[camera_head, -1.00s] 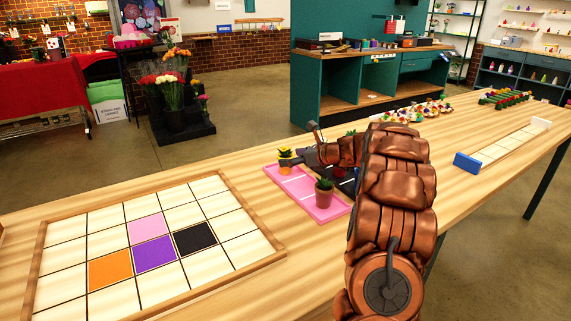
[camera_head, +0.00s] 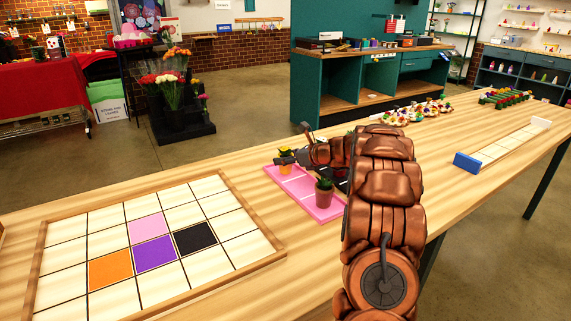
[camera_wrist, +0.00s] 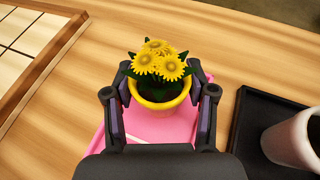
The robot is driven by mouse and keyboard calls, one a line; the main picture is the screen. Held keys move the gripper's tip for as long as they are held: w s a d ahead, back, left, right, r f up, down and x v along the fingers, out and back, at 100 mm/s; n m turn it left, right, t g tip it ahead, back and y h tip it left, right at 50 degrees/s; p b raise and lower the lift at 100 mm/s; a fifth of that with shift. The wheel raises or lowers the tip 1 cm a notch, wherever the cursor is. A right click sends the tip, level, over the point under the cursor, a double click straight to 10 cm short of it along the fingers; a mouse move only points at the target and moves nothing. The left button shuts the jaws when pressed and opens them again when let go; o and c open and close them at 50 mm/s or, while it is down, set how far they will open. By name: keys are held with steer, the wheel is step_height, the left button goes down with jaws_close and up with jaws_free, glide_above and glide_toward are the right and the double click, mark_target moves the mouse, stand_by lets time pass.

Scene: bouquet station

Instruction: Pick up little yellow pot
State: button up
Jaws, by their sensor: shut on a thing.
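The little yellow pot (camera_wrist: 160,100) holds several yellow flowers with dark green leaves. In the wrist view it sits upright between the fingers of my gripper (camera_wrist: 160,98), which is shut on it. In the head view the pot (camera_head: 285,168) shows at the far left part of the pink tray (camera_head: 326,213), partly covered by my gripper (camera_head: 287,158). The pink tray also shows below the pot in the wrist view (camera_wrist: 160,130). I cannot tell whether the pot touches the tray.
A brown pot with a green plant (camera_head: 324,191) stands on the pink tray. A black tray (camera_wrist: 245,140) with a pale pot (camera_wrist: 293,140) lies to the right in the wrist view. A framed tile grid (camera_head: 262,232) lies left on the table.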

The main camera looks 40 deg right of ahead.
steer(key=c, duration=0.6)
steer(key=shift+r, duration=0.15)
